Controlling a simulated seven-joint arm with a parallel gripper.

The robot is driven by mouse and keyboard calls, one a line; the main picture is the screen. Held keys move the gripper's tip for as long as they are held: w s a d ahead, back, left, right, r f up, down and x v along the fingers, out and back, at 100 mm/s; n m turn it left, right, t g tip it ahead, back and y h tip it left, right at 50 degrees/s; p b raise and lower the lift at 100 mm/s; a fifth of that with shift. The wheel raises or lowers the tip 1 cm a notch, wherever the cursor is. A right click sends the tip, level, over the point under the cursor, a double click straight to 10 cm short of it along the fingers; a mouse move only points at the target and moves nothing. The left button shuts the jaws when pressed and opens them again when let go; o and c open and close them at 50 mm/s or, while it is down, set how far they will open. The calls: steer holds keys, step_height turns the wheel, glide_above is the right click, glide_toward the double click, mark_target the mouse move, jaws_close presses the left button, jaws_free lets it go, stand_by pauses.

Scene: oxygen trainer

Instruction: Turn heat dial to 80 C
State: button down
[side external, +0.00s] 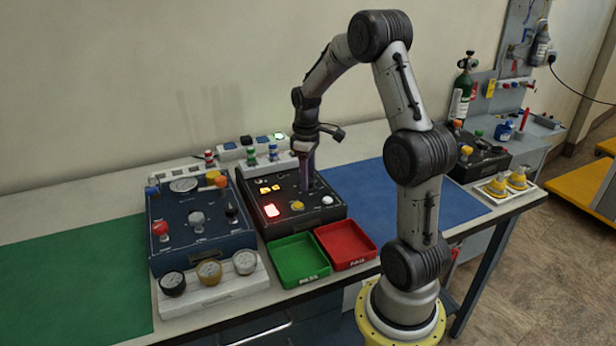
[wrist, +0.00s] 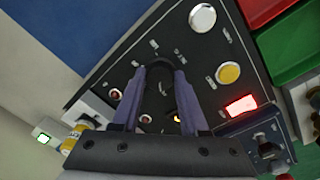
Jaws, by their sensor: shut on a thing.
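The black control panel (side external: 318,214) stands on the bench in the side external view, and its face (wrist: 190,60) fills the middle of the wrist view. My gripper (side external: 307,188) reaches down onto the panel's far right part. In the wrist view my gripper (wrist: 159,78) has its two purple-grey fingers on either side of a dark round dial (wrist: 158,74), shut on it. The dial is hidden by the fingers in the side external view. Its pointer and the scale marks are too small to read, so its setting cannot be told.
On the panel are a lit red display (side external: 272,211), a yellow button (side external: 298,206), a white button (side external: 328,200) and amber lights (side external: 270,188). Green (side external: 297,278) and red (side external: 345,260) trays sit in front. A blue box (side external: 180,245) stands left. The blue mat (side external: 365,192) is largely clear.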

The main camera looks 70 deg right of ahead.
steer(key=m, duration=1.2)
steer(key=shift+w+r+g, duration=0.1)
steer(key=shift+g, duration=0.2)
steer(key=m, duration=0.5)
steer(key=shift+y, duration=0.3)
steer(key=m, duration=0.5)
steer(key=shift+m, duration=0.4)
steer(key=shift+c, duration=2.2)
jaws_free()
step_height(320, 180, up, 14)
steer(key=shift+w+d, duration=0.15)
steer(key=shift+w, duration=0.2)
